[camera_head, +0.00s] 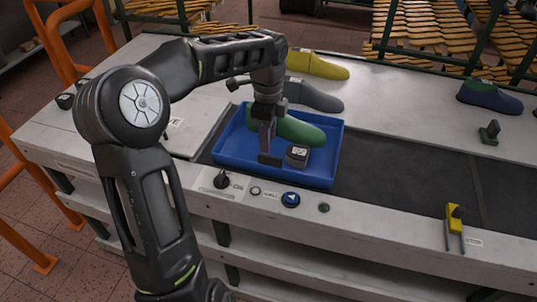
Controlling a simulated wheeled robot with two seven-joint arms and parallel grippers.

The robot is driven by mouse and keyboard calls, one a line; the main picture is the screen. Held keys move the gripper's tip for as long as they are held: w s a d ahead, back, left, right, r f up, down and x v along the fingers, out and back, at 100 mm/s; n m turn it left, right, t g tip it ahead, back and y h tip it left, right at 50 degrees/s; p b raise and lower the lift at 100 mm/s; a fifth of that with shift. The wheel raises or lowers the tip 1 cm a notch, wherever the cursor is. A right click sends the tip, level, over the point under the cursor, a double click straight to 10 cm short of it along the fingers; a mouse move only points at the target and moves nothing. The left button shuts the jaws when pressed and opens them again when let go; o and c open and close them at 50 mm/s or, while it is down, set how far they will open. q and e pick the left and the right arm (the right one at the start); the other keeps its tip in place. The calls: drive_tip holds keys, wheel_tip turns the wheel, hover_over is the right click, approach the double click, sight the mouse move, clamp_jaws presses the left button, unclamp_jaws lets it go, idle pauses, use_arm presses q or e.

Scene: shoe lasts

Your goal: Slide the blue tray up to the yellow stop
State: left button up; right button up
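The blue tray (326,170) lies on the dark belt strip at the middle of the bench. It holds a green shoe last (302,128) and a small dark block with a pale top (297,154). My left gripper (269,158) points down into the tray, in front of the green last and left of the block. Its fingers overlap in this view, so I cannot tell whether they are open or whether they touch the tray. The yellow stop (455,217) stands at the bench's front edge, well to the right of the tray. My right gripper is not in view.
The dark belt (400,180) is clear between the tray and the stop. A yellow last (318,66) and a grey last (314,96) lie behind the tray. A knob (222,179) and a blue button (290,199) sit along the front edge.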

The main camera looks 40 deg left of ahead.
sight(268, 156)
use_arm(q)
wheel_tip(268, 156, down, 7)
drive_tip(key=shift+f+p, duration=0.1)
drive_tip(key=shift+p, duration=0.4)
clamp_jaws()
idle(1.3)
